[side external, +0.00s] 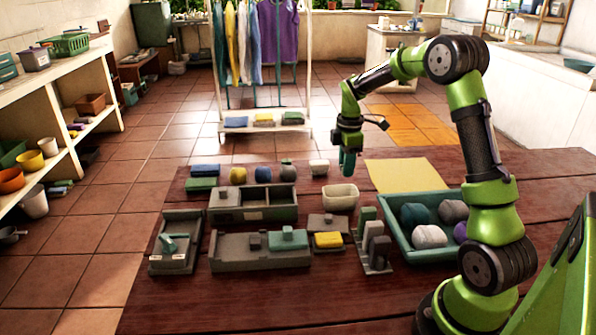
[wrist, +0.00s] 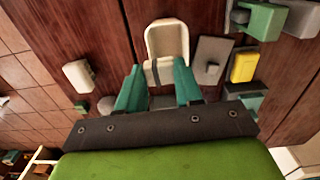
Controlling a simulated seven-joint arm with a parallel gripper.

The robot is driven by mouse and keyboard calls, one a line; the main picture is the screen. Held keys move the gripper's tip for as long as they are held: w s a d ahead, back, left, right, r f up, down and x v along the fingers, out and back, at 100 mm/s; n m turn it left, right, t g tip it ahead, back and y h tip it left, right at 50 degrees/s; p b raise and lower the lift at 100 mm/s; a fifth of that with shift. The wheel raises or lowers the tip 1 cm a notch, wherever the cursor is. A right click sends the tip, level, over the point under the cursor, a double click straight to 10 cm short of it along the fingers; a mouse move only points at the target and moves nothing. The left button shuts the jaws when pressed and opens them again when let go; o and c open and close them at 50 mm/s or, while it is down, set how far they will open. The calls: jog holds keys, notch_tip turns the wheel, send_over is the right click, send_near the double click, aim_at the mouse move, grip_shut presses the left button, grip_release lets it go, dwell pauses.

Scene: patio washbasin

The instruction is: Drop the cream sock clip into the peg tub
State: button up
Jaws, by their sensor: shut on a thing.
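My gripper (side external: 348,163) is raised above the table, its teal fingers pointing down. In the wrist view the fingers (wrist: 159,88) are shut on a small cream piece with a dark band, the cream sock clip (wrist: 157,74). The clip is too small to make out in the side view. The peg tub (side external: 341,197) is a small cream open container standing on the table below my gripper. In the wrist view the tub (wrist: 167,24) lies just ahead of the fingertips, and the clip overlaps its near end. The part of the tub that I see looks empty.
A whitish block (side external: 319,167) stands behind the tub. A grey divided box (side external: 253,213) is left of it, with a yellow block (side external: 328,240) in front. A teal tray (side external: 406,250) of rolled bundles and a yellow mat (side external: 402,175) lie to the right.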

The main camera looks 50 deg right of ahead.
jog(key=o, duration=1.1)
notch_tip(320, 180, up, 17)
jog(key=shift+f, duration=0.1)
